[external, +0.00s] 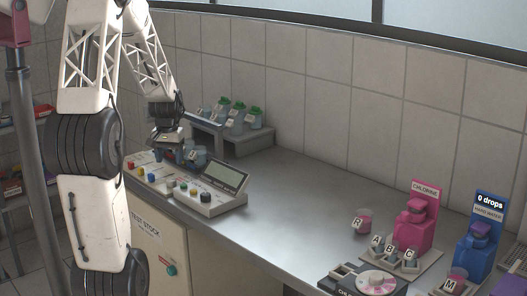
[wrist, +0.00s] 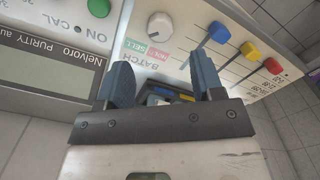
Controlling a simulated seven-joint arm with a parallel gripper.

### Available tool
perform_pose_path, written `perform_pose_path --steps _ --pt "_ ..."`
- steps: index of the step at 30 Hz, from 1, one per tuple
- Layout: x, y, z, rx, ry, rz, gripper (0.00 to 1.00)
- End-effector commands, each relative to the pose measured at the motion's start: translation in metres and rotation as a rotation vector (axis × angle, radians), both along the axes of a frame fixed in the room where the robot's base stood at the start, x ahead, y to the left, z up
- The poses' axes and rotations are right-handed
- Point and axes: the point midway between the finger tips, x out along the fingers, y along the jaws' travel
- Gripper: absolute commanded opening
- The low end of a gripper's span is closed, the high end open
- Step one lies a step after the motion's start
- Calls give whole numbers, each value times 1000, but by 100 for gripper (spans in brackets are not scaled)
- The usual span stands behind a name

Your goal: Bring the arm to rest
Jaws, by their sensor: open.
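My gripper (wrist: 167,84) is open, with its two blue fingers spread and nothing held between them in the wrist view. In the external view my gripper (external: 180,155) hangs low over the left part of the control panel (external: 215,204). In the wrist view the panel (wrist: 150,66) shows a white knob (wrist: 160,26), a green button (wrist: 98,8) and blue, yellow and red sliders beyond the fingers. I cannot tell whether the fingers touch the panel.
A grey stand (external: 236,138) with green-capped jars stands behind the panel. A pink chlorine dispenser (external: 416,222), a blue dispenser (external: 480,243) and labelled cups R (external: 364,221) and M (external: 455,285) stand at the right. The middle of the steel counter (external: 290,205) is clear.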

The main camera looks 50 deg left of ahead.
Motion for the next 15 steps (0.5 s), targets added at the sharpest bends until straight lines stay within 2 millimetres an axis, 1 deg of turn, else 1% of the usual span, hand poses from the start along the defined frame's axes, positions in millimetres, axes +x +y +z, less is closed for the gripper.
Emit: perform_pose_path --steps 5,8,11,14,15 --pt "1 -4 2 1 -2 -5 61" --pt "3 -12 8 4 -6 -17 61" --pt "6 -27 17 10 -12 -36 61" --pt "8 -49 29 16 -20 -65 61" --pt "9 -59 35 19 -24 -79 61"
